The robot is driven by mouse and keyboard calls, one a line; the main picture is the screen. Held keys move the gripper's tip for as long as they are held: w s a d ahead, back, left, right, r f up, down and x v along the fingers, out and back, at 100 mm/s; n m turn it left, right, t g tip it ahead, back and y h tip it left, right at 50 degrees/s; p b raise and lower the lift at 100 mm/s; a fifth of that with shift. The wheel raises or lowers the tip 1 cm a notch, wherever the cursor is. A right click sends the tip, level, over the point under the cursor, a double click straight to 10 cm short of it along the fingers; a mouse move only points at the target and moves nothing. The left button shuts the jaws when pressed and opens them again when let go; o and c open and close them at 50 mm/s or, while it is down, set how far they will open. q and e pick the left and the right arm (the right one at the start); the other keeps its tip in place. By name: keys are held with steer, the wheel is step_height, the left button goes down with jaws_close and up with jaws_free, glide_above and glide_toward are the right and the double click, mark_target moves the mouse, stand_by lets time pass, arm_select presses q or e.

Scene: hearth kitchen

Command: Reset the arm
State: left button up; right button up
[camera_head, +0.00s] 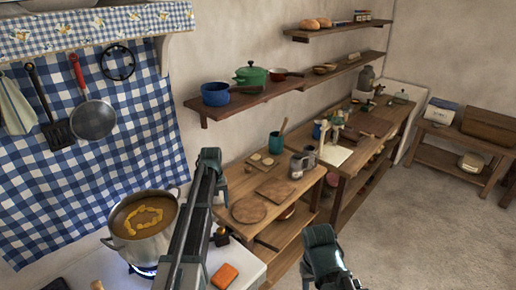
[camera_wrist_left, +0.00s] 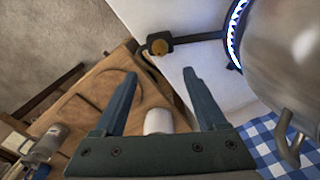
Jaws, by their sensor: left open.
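My left arm rises from the bottom of the head view, between the pot and the wooden counter. In the left wrist view my left gripper (camera_wrist_left: 158,75) points at the stove edge and counter. Its two fingers are wide apart, with nothing held between them. A white round object (camera_wrist_left: 158,121) shows behind the gap, apart from the fingers as far as I can tell. In the head view part of my right arm shows at the lower middle; its gripper is not in view.
A steel pot (camera_head: 143,240) of yellow food stands on a lit burner (camera_wrist_left: 235,35), close to the left arm. An orange block (camera_head: 224,276) lies on the white stove top. The wooden counter (camera_head: 235,185) carries boards and a mug (camera_head: 297,166). Floor (camera_head: 430,215) at right is clear.

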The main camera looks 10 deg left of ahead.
arm_select(q)
steer(key=s+d+f+m+b, duration=0.3)
steer(key=s+d, duration=0.5)
steer(key=s, duration=0.1)
steer(key=s+d+f+m+b, duration=0.3)
steer(key=s+d+f+b, duration=0.1)
steer(key=s+d, duration=0.4)
steer(key=s+d+f+m+y+b, duration=0.1)
steer(key=s+d+f+m+b, duration=0.2)
steer(key=s+d, duration=0.6)
steer(key=shift+s+d+f+m+b, duration=0.3)
steer(key=shift+d+f+m+b, duration=0.1)
steer(key=shift+d, duration=0.15)
